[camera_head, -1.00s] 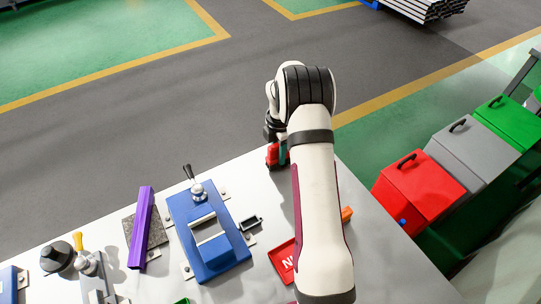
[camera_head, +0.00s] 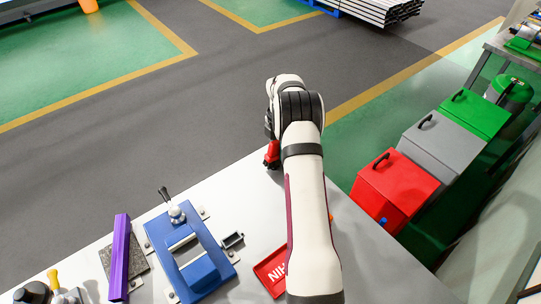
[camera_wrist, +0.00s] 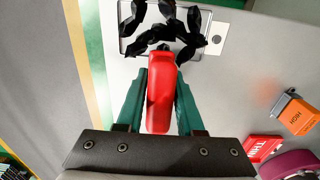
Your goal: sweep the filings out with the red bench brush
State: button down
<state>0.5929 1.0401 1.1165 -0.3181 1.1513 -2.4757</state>
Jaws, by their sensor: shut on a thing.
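The red bench brush (camera_wrist: 161,92) is between the green fingers of my gripper (camera_wrist: 161,72) in the wrist view. The fingers are shut on its red body, one on each side. In the head view the brush (camera_head: 272,153) shows as a small red patch near the bench's far edge; my arm hides most of my gripper there. Several jagged black pieces (camera_wrist: 160,32) show beyond the brush's far end, over a thin-edged rectangular plate (camera_wrist: 127,45). I cannot tell if they touch the brush, or whether they are filings or another part.
A blue fixture (camera_head: 199,274) with a lever and a purple bar (camera_head: 120,255) stand left on the bench. A red labelled tray (camera_head: 269,273) lies beside my arm. An orange labelled block (camera_wrist: 298,116) lies right. Red (camera_head: 394,185), grey and green bins stand beyond the bench.

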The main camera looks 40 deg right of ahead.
jog(key=shift+d+f, duration=0.1)
jog(key=shift+d, duration=1.05)
jog(key=shift+a+r, duration=0.15)
jog(key=shift+r, duration=3.6)
